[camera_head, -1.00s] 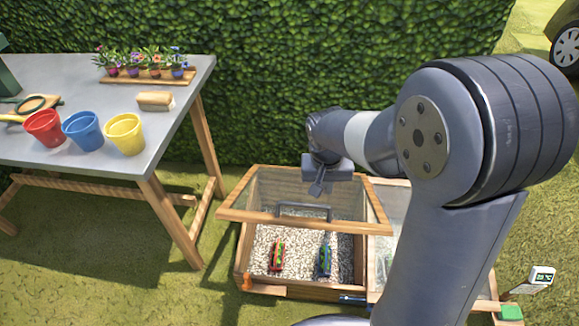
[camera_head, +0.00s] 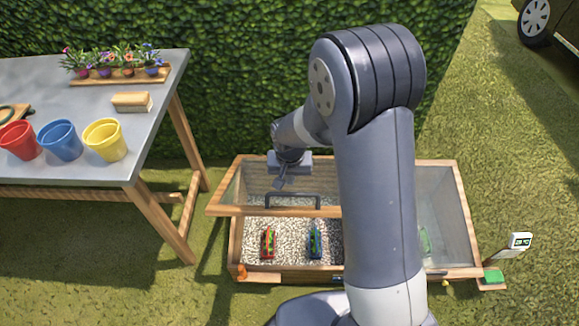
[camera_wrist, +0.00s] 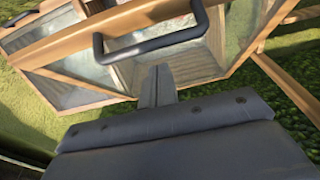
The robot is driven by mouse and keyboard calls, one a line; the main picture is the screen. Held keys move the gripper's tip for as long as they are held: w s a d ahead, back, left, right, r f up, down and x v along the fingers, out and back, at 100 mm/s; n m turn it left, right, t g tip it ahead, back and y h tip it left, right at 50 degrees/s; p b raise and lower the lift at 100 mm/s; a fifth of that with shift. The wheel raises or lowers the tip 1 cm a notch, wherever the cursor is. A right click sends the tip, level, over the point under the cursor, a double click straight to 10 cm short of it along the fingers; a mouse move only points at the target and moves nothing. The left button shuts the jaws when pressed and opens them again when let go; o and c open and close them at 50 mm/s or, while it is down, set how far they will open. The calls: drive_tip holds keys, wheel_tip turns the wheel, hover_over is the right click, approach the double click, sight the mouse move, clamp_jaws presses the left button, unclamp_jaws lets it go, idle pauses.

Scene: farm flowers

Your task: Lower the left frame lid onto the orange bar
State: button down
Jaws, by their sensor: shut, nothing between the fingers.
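The left frame lid (camera_head: 262,211) is raised at a slant above the left half of the wooden cold frame. Its dark handle (camera_head: 292,194) is on the front rail and also shows close up in the wrist view (camera_wrist: 152,49). My gripper (camera_head: 278,184) is shut and empty, on the far side of the handle and slightly left of its middle. In the wrist view its shut fingertips (camera_wrist: 157,84) point toward the lid, below the handle in the picture. A small orange piece (camera_head: 242,271) is at the frame's front left corner, below the lid; it may be the orange bar's end.
Red and blue packets, the red one (camera_head: 268,243) on the left, lie on the gravel in the frame. My arm hides the frame's middle. A table (camera_head: 75,178) with pots stands left, a hedge behind. A small display (camera_head: 520,241) stands right. Grass in front is clear.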

drive_tip(key=shift+s+f, duration=0.3)
drive_tip(key=shift+f, duration=0.3)
drive_tip(key=shift+s+f, duration=0.25)
drive_tip(key=shift+f, duration=0.3)
